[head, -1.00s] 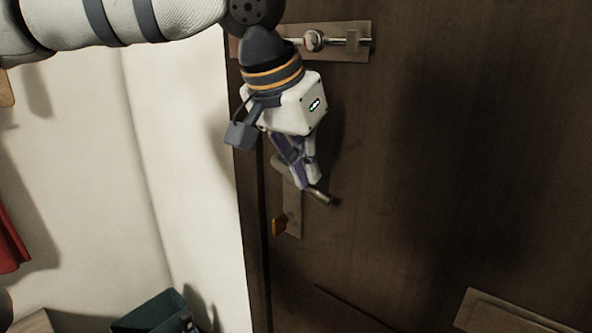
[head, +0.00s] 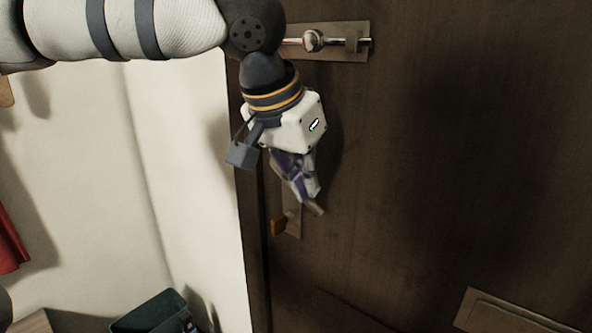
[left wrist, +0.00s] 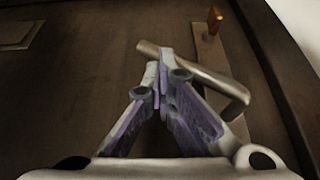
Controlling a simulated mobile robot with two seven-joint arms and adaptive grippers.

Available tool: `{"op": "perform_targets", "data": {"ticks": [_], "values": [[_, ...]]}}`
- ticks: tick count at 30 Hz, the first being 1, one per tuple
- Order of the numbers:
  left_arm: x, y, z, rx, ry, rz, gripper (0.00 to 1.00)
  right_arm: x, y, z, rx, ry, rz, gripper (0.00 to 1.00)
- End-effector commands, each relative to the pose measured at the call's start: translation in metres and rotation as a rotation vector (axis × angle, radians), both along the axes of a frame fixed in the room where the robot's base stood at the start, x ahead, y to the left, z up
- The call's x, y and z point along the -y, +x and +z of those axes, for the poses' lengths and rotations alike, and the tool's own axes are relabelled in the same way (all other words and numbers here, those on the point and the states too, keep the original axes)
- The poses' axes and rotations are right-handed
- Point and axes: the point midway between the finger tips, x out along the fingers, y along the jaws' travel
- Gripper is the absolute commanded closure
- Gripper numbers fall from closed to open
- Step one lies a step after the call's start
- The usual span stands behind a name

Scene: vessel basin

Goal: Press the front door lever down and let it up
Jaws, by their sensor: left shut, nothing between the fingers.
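The dark brown front door (head: 430,150) fills the right of the head view. Its metal lever (head: 315,208) shows below my left gripper (head: 312,192), tilted with its free end down. The gripper's fingers are shut and empty, against or just over the lever; the exact contact is hard to see. In the left wrist view the lever (left wrist: 210,80) runs behind the shut fingertips (left wrist: 162,68). The lever's backplate (head: 293,224) is partly hidden by the gripper. My right gripper is not in view.
A brass-coloured key or knob (head: 279,225) sticks out low on the backplate. A sliding bolt (head: 313,41) is above my wrist. A flat plate (head: 525,312) is low on the door. A white wall (head: 190,150) and a dark green box (head: 150,312) are at left.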

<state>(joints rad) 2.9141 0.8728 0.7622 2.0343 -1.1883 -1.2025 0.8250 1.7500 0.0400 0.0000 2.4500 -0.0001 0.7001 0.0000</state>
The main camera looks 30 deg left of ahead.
Motion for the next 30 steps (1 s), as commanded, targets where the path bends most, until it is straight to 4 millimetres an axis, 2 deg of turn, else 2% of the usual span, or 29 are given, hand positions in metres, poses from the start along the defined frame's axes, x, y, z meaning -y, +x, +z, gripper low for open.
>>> {"op": "perform_targets", "data": {"ticks": [7,30], "values": [[-0.001,0.001,0.002,-0.004,0.002,0.002,1.00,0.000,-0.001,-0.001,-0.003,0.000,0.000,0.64],[0.000,0.001,0.085,0.002,0.001,0.002,1.00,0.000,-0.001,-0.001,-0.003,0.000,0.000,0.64]]}}
